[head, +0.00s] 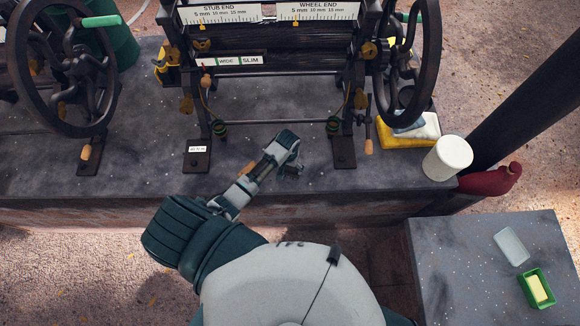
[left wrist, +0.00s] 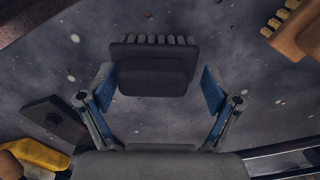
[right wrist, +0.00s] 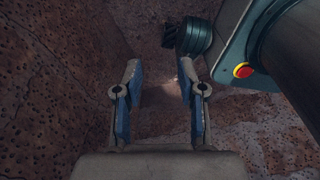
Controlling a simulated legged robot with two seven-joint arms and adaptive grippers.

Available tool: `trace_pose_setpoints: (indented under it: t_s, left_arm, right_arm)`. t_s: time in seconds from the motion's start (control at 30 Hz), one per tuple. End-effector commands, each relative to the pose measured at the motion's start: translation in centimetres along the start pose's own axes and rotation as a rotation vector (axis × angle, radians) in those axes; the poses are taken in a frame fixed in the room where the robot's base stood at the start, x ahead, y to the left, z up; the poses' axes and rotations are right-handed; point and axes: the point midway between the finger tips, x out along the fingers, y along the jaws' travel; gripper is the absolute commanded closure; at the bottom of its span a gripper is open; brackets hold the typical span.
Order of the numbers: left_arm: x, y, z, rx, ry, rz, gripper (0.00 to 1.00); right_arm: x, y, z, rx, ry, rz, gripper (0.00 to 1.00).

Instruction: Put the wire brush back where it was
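My left gripper (head: 289,169) is low over the dark bench. In the left wrist view, its two blue-padded fingers (left wrist: 159,90) are spread, one at each side of a dark block brush (left wrist: 152,75) with a row of grey bristles. A wooden brush with tan bristles (left wrist: 298,32) lies apart at the top right, and shows as an orange-brown bit in the head view (head: 247,168). Which is the wire brush is not certain. My right gripper (right wrist: 160,97) is open and empty over brown ground.
The roller machine (head: 270,60) stands behind, with its dark feet (head: 343,152) near the gripper. A yellow sponge or cloth (head: 412,133), a white tub (head: 447,158) and a red item (head: 490,180) are at the right. A lower table (head: 450,270) holds a green tray (head: 537,289).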

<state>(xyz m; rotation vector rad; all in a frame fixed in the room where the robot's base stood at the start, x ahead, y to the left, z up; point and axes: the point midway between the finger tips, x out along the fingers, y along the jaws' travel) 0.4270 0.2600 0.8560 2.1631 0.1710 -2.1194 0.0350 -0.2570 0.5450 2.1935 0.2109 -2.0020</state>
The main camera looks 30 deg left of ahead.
Motion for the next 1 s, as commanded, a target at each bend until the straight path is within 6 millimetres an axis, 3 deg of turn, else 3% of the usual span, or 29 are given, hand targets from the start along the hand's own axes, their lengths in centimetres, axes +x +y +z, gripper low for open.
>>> trace_pose_setpoints:
  t_s: [0.37,0.8,1.0]
  left_arm:
    - [-0.7,0.3,0.0,0.0,0.002,-0.003,0.08]
    - [-9.7,0.2,-0.1,0.001,0.005,-0.002,0.08]
    - [-11.9,0.2,0.0,0.001,0.002,-0.001,0.08]
  right_arm:
    - [0.1,-2.3,-0.4,0.004,0.005,-0.026,0.6]
    - [0.4,-0.6,0.0,0.0,0.0,-0.007,0.6]
    - [0.5,-0.4,0.1,0.0,0.0,-0.005,0.6]
